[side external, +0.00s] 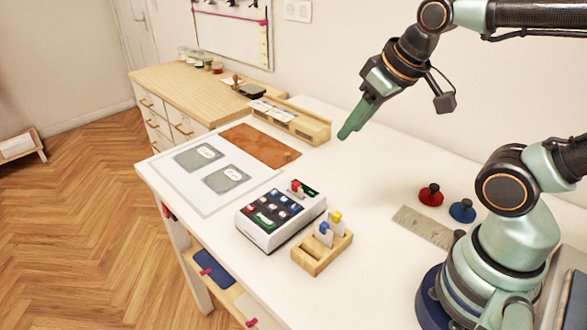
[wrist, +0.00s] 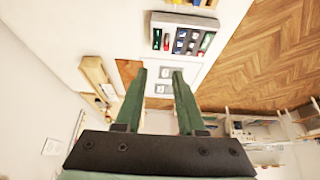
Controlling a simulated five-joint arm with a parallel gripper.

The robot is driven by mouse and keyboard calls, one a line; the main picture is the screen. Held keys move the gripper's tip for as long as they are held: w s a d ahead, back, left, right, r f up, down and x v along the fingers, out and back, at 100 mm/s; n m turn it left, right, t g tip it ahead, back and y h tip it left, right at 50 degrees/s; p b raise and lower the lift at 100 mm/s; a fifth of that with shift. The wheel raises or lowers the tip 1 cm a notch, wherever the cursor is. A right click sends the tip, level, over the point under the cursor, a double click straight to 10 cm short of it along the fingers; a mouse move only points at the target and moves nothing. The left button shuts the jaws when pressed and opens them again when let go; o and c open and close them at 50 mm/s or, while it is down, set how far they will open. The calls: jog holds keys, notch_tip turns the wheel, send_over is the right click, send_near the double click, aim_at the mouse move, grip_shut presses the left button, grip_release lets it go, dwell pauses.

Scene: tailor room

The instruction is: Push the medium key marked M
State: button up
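A grey-white keypad box (side external: 271,242) with a dark top stands on the white table. Its top carries several small keys, coloured red, blue and green, and a red-topped piece stands at its back. The key letters are too small to read, so I cannot tell which key is M. The keypad also shows at the top of the wrist view (wrist: 183,40). My gripper (side external: 345,136) hangs above the table, up and to the right of the keypad and well apart from it. In the wrist view its green fingers (wrist: 160,72) are apart with nothing between them.
A wooden holder (side external: 313,265) with blue- and yellow-topped pieces stands close right of the keypad. A white sheet with two grey cards (side external: 228,180), a brown mat (side external: 258,145) and a wooden rack (side external: 305,126) lie behind. Red (side external: 431,197) and blue (side external: 462,211) knobbed discs lie right.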

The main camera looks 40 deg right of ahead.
grip_shut()
dwell(1.4)
